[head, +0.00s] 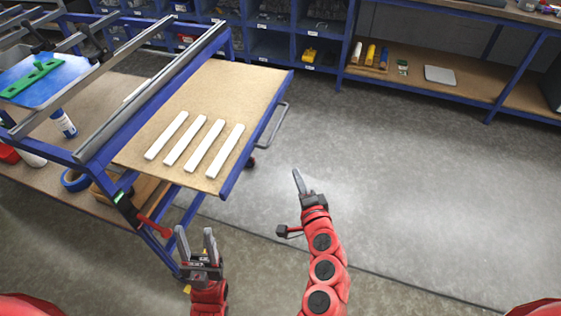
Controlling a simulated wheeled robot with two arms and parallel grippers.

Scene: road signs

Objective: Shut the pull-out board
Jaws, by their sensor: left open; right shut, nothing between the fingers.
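The pull-out board (222,100) is a tan panel with a blue front edge, sticking out to the right from the blue-framed workbench (85,152). Several white strips (195,144) lie on it side by side. A grey handle (273,127) is on its blue front edge. My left gripper (196,244) is open and empty, below the near corner of the board in the picture. My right gripper (297,178) is shut and empty, to the right of the board and below the handle in the picture, apart from both.
A lower shelf under the bench holds a blue tape roll (76,180). A red clamp (155,224) sticks out at the bench's near corner. Blue shelving with bins (270,45) and a low shelf (440,83) stand at the back. The grey floor (400,170) at right is clear.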

